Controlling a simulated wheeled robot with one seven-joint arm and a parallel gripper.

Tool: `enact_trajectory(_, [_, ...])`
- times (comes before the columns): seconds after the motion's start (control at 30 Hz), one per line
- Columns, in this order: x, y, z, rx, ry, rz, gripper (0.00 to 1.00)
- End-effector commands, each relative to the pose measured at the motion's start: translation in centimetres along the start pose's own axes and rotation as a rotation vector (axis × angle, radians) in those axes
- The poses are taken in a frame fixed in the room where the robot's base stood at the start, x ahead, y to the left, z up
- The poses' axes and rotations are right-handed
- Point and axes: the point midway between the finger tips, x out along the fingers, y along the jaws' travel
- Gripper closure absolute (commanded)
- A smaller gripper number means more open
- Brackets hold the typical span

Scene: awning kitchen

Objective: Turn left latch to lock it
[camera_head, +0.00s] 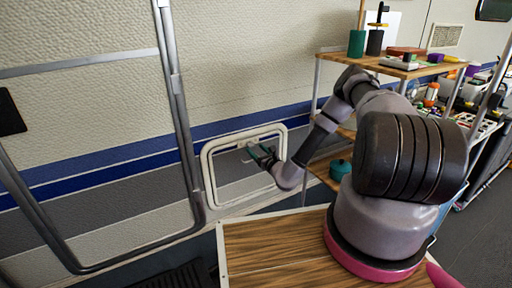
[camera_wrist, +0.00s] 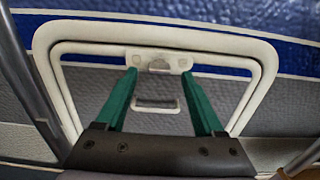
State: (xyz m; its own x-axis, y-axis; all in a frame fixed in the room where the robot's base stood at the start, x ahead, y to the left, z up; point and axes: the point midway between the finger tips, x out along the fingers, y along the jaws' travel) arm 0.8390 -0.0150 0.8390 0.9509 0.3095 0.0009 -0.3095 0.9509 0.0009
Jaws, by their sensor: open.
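A white-framed hatch (camera_head: 206,170) is set in the striped wall, and its frame also shows in the wrist view (camera_wrist: 262,52). In the wrist view, a pale latch plate (camera_wrist: 158,64) sits under the top of the frame, with a round detail near each end. I cannot tell which part is the left latch or how it is turned. A small pale handle (camera_wrist: 155,106) shows lower on the panel. My gripper (camera_head: 260,155) has green fingers, spread apart and empty in front of the hatch. In the wrist view my gripper (camera_wrist: 160,75) has its fingertips near the plate's two ends; contact is unclear.
A metal door frame (camera_head: 181,100) stands left of the hatch. A wooden shelf unit (camera_head: 398,68) with several items stands right, and a teal pot (camera_head: 340,168) sits on a lower shelf. A wooden surface (camera_head: 270,245) lies below the hatch.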

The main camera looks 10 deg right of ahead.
Motion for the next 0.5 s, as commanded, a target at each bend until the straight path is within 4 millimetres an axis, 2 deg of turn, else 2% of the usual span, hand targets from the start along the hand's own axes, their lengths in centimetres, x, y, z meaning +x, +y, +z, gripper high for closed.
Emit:
enact_trajectory(0.1, [1.8,0.0,0.0,-0.001,-0.002,-0.001,0.3])
enact_trajectory(0.2, [2.7,-0.1,0.0,0.0,-0.001,-0.001,0.3])
enact_trajectory(0.5, [3.4,0.0,0.0,0.0,0.0,0.0,0.3])
